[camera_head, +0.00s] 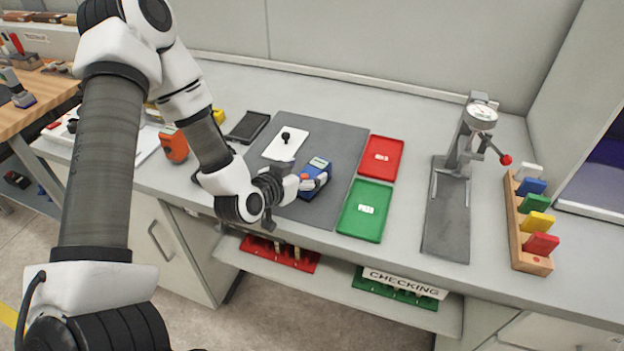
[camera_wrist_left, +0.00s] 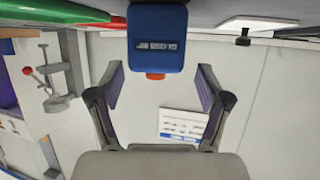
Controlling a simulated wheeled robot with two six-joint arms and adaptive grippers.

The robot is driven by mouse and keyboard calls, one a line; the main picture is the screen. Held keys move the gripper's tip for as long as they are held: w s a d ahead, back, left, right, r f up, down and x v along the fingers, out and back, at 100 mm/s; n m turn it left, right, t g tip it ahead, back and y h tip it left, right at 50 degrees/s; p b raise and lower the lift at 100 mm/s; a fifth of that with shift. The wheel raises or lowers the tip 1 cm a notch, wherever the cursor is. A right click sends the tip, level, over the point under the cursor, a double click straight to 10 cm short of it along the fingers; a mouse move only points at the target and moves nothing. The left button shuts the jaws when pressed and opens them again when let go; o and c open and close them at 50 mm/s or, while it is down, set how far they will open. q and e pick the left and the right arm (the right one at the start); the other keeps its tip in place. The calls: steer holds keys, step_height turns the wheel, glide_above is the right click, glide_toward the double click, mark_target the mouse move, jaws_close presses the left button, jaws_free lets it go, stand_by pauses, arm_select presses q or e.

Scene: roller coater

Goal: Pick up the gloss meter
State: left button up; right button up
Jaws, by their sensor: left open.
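The gloss meter (camera_head: 319,173) is a blue block with an orange button and a small screen. It sits on the dark grey mat (camera_head: 337,140) on the bench. My left gripper (camera_head: 288,184) is beside it, on its left in the head view, and partly covers it. In the left wrist view the blue meter (camera_wrist_left: 157,38) is ahead of my left gripper (camera_wrist_left: 160,82), centred between the spread, empty fingers. Its orange button points toward the palm. I cannot tell any contact. My right gripper is in neither view.
A white panel with a black knob (camera_head: 286,142) lies behind the meter. Red (camera_head: 381,157) and green (camera_head: 364,210) trays lie to its right. A dial gauge stand (camera_head: 446,207) and a wooden rack (camera_head: 524,240) stand farther right.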

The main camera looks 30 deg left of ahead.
mark_target(312, 170)
arm_select(q)
steer(key=x, duration=0.4)
steer(key=shift+d, duration=0.3)
steer(key=shift+s+a, duration=0.1)
steer(key=shift+s, duration=0.05)
steer(key=shift+s+r, duration=0.1)
steer(key=shift+s, duration=0.05)
steer(key=shift+c, duration=1.1)
steer(key=shift+s+a, duration=0.1)
steer(key=c, duration=0.6)
jaws_close()
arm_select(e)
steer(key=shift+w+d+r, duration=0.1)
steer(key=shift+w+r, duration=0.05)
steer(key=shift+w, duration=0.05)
